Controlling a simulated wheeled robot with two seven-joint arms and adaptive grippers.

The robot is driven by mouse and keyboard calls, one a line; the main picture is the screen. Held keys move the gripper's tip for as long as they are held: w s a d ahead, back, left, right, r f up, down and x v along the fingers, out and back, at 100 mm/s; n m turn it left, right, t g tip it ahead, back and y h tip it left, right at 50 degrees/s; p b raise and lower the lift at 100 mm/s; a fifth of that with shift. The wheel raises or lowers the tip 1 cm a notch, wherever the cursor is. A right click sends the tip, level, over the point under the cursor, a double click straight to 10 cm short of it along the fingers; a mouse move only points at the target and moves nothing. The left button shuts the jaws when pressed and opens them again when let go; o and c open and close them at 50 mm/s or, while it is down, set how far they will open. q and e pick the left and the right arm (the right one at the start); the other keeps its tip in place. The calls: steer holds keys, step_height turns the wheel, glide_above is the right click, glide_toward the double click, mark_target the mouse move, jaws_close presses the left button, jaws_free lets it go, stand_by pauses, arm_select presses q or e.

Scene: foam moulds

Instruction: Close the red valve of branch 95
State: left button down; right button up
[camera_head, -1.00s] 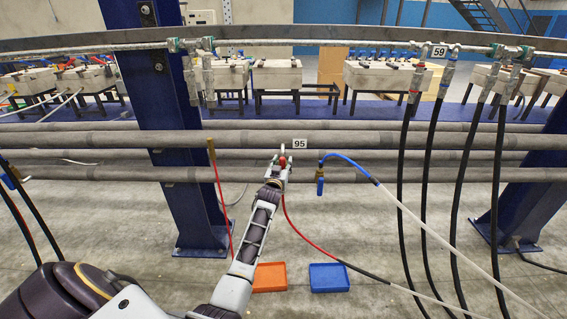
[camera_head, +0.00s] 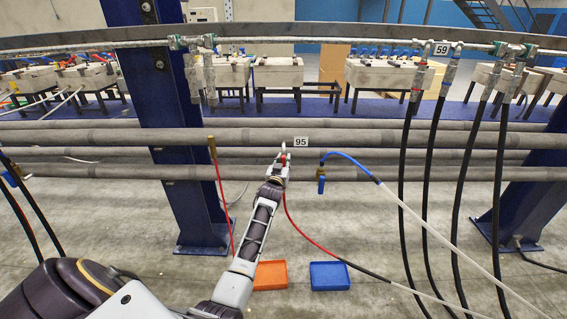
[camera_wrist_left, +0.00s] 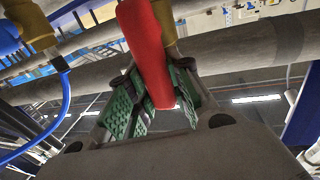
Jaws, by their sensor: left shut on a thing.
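The red valve (camera_head: 284,157) sits on the pipes just left of and below the white label 95 (camera_head: 301,141). In the left wrist view its red handle (camera_wrist_left: 145,48) is a long lever with its end between my gripper's green pads, and brass (camera_wrist_left: 166,20) shows beside it. My left gripper (camera_head: 279,170) is shut on this handle; it also shows in the left wrist view (camera_wrist_left: 155,105). In the head view the gripper partly hides the valve, and I cannot tell the handle's exact angle there. My right gripper is not in view.
A blue valve (camera_head: 321,185) with a blue hose hangs right of the gripper, and a brass fitting (camera_head: 212,147) with a red hose hangs left. Black hoses (camera_head: 402,190) hang further right, under label 59 (camera_head: 441,49). Orange (camera_head: 270,275) and blue trays (camera_head: 329,276) lie on the floor.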

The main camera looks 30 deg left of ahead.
arm_select(q)
steer(key=shift+a, duration=0.1)
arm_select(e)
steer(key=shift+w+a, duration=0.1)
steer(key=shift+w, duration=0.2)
arm_select(q)
steer(key=shift+s+n, duration=0.1)
steer(key=shift+n, duration=0.2)
steer(key=shift+a, duration=0.1)
steer(key=s+a+f+n+y+b, duration=0.1)
steer(key=f+n+y+b, duration=0.1)
steer(key=n, duration=0.8)
steer(key=s+a+f+n+y+b, duration=0.1)
steer(key=a+f+n+y+b, duration=0.1)
steer(key=n, duration=0.8)
steer(key=shift+s+a+f+n+y+b, duration=0.2)
steer(key=shift+a+f+n+y+b, duration=0.1)
steer(key=shift+f+n+b, duration=0.25)
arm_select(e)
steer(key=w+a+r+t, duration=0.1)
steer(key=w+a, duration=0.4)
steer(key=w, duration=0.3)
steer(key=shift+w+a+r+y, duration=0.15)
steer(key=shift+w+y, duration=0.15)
arm_select(q)
steer(key=shift+f, duration=0.2)
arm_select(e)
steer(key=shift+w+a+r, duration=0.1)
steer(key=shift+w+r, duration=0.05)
